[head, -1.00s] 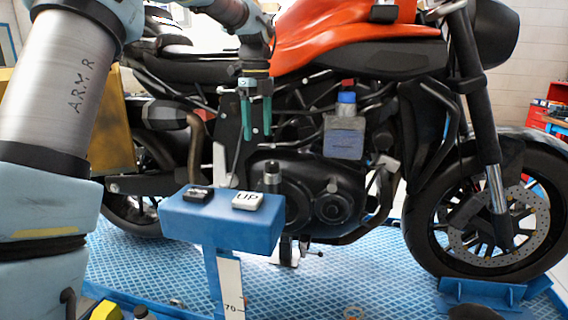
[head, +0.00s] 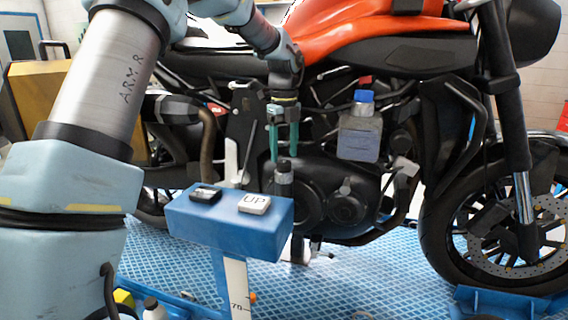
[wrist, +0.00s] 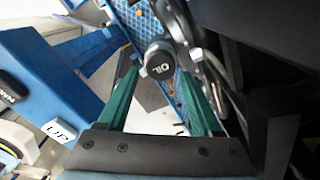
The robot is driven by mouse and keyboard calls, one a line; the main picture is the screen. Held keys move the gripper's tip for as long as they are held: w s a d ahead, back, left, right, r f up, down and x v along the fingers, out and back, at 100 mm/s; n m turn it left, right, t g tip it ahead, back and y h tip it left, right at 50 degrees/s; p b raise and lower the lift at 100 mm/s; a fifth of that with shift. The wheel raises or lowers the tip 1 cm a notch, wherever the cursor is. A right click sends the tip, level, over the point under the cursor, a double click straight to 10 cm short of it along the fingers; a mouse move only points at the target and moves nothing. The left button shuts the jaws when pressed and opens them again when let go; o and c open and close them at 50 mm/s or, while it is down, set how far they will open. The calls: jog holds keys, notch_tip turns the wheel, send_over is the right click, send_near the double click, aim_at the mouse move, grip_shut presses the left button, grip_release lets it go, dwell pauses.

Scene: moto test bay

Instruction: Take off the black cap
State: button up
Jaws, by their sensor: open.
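The black cap (head: 284,166) stands upright on the engine side, just behind the blue stand. In the wrist view its round dark top (wrist: 158,60) reads "OIL". My gripper (head: 284,154) points down with its two green fingers spread. Its fingertips are just above the cap and line up with it on either side. In the wrist view the cap shows between and slightly beyond the fingertips (wrist: 158,73). Nothing is held. I cannot tell whether the fingers touch the cap.
A blue stand (head: 225,223) with a black button and a white "UP" button (head: 254,204) is close in front of the cap. The orange motorcycle tank (head: 365,35) is above.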

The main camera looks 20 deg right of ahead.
aim_at(284, 166)
jog(key=shift+f, duration=1.5)
jog(key=shift+c, duration=0.3)
grip_shut()
